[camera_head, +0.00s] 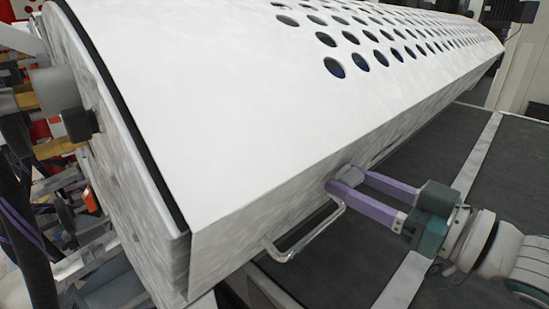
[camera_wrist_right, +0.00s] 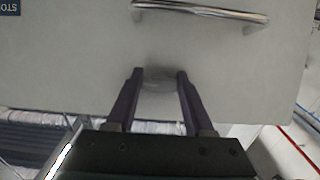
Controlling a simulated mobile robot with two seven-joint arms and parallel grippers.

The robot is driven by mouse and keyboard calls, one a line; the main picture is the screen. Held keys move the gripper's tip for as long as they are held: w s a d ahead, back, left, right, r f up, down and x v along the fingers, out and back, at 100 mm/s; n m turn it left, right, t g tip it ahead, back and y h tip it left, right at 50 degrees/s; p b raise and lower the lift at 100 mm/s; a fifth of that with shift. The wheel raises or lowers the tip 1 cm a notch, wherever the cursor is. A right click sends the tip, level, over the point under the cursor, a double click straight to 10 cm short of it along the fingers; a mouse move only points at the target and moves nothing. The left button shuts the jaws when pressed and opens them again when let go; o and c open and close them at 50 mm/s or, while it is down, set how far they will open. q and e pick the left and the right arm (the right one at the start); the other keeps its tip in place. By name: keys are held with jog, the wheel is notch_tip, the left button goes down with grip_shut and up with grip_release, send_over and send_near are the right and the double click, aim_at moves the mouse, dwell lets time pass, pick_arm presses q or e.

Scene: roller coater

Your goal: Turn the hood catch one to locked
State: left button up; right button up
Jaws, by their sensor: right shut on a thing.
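The white hood (camera_head: 220,120) of the roller coater fills the middle of the head view. My right gripper (camera_head: 341,180) reaches in from the right, with its purple fingers at the hood's lower front face. It is shut on the hood catch (camera_head: 352,175), a small grey knob on that face. In the right wrist view the catch (camera_wrist_right: 160,84) sits between the two fingertips (camera_wrist_right: 158,74), close against the pale panel. The fingers partly cover the catch, so I cannot tell its turn angle. My left gripper is not in view.
A metal bar handle (camera_head: 305,238) sticks out from the hood's front face, just left of the right gripper; it also shows in the wrist view (camera_wrist_right: 205,11). Dark flooring panels (camera_head: 455,145) lie right of the hood. Machine parts crowd the left side.

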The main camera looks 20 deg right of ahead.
grip_shut()
